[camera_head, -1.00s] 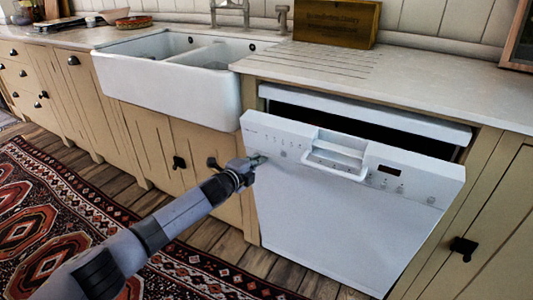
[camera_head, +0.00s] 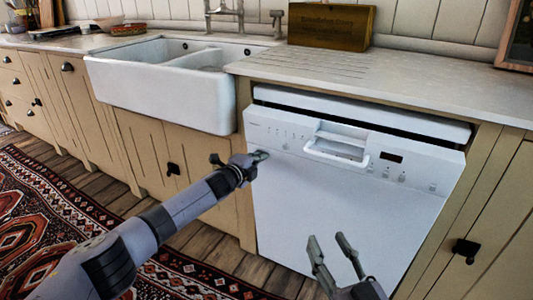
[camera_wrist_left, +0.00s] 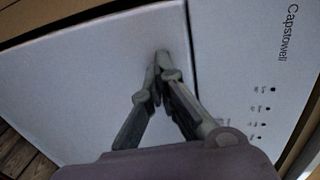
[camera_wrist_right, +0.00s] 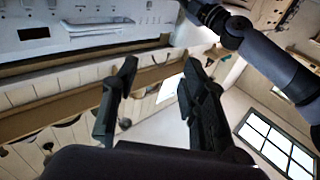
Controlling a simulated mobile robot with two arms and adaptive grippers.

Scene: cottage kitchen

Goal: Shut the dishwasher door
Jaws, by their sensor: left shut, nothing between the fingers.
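The white dishwasher door (camera_head: 300,205) stands almost upright under the counter. A narrow dark gap shows between its top edge and the white dishwasher frame (camera_head: 365,114). The door has a recessed handle (camera_head: 337,147) and a control panel. My left gripper (camera_head: 262,156) is shut and empty, with its tips at the door's upper left front. In the left wrist view its closed tips (camera_wrist_left: 162,56) are against or very close to the white panel; contact is hard to judge. My right gripper (camera_head: 326,238) is open and empty, in front of the door's lower part.
The pale counter (camera_head: 400,75) overhangs the dishwasher. A white sink (camera_head: 165,92) and beige cabinets with dark knobs stand to the left, another cabinet (camera_head: 490,215) to the right. A patterned rug (camera_head: 50,205) lies on the wooden floor.

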